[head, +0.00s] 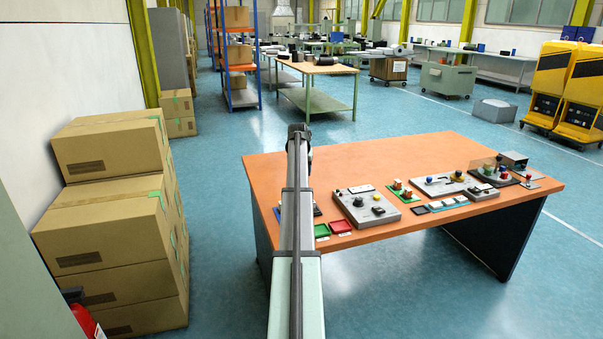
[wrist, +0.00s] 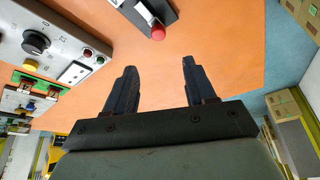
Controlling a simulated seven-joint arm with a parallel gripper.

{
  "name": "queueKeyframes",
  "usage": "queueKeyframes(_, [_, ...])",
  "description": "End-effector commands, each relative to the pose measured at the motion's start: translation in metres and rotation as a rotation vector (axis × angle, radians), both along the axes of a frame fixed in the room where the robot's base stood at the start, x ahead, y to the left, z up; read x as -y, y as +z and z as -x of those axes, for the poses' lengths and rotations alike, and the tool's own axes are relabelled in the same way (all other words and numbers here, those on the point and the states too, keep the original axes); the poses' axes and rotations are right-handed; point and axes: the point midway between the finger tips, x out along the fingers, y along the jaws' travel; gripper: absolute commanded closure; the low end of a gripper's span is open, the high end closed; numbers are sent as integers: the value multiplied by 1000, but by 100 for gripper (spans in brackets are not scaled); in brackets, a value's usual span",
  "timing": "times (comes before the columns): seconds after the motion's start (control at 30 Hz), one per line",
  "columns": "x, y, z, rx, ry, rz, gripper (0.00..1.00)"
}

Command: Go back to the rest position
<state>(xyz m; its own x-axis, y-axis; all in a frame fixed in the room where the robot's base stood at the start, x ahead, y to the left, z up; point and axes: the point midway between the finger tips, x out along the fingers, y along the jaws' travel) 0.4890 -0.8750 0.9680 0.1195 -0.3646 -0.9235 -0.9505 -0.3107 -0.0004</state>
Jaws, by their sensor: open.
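My gripper (wrist: 158,88) shows in the wrist view with its two dark fingers spread apart and nothing between them. Beyond the fingers is the bare orange table top (wrist: 225,40). In the head view my arm stretches forward over the left part of the orange table (head: 420,150), and the gripper itself cannot be made out there. A dark device with a red button (wrist: 158,33) lies ahead of the fingers in the wrist view, apart from them.
A grey control panel (head: 366,208) with knobs, red and green trays (head: 340,226), and several other panels stand on the table right of my arm. Stacked cardboard boxes (head: 110,240) stand on the floor at left. The table's far left is mostly clear.

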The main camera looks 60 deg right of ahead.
Motion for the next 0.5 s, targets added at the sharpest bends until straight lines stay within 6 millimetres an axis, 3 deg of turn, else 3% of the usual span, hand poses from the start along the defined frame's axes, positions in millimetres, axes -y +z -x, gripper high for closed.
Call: queueKeyframes(0.5, [-2,-3,-3,1,6,2,45])
